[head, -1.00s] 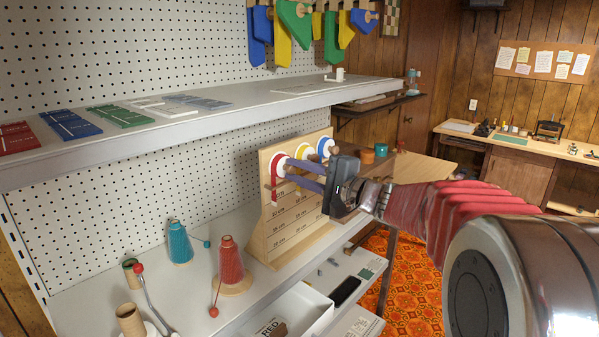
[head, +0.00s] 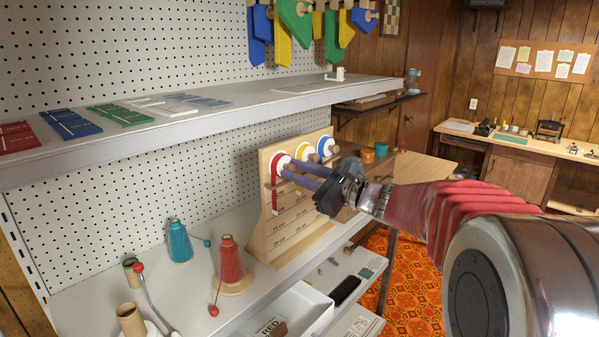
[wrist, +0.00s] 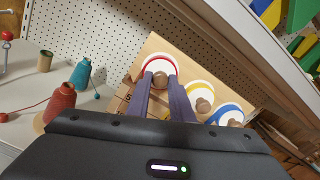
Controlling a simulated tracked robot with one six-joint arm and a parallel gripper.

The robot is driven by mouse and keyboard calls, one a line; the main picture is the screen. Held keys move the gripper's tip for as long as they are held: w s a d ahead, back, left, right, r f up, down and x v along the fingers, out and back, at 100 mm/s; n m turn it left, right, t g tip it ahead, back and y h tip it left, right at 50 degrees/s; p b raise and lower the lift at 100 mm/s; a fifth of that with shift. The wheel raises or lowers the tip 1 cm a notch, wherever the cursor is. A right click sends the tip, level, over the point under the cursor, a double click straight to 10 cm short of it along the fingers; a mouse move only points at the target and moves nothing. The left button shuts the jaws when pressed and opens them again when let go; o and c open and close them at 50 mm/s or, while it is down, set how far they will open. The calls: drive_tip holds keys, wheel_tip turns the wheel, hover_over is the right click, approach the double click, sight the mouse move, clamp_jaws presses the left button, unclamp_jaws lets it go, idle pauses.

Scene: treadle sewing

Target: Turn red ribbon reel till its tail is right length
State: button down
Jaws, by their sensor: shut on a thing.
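The red ribbon reel (head: 278,161) is the leftmost of three reels on an upright wooden board (head: 262,225). It is a white disc with a red rim and a wooden knob, also seen in the wrist view (wrist: 160,63). Its red tail (head: 275,199) hangs down the board's front past lines marked in cm; I cannot read exactly which mark its end meets. My gripper (head: 288,172) reaches in from the right, its purple fingers shut on the red reel's knob (wrist: 160,77). In the wrist view, the fingers hide the tail.
A yellow reel (head: 303,152) and a blue reel (head: 326,147) sit close to the right on the board. Red (head: 231,262) and teal (head: 179,243) thread cones stand to the left on the lower shelf. The upper shelf (head: 215,112) overhangs the work area.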

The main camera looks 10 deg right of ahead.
drive_tip(key=m, duration=2.7)
drive_tip(key=shift+f+m, duration=0.2)
drive_tip(key=shift+m, duration=0.2)
drive_tip(key=c, duration=1.9)
unclamp_jaws()
drive_tip(key=o, duration=0.3)
drive_tip(key=shift+a+r, duration=0.1)
drive_tip(key=shift+r, duration=0.1)
drive_tip(key=shift+v, duration=3.75)
drive_tip(key=shift+f, duration=0.1)
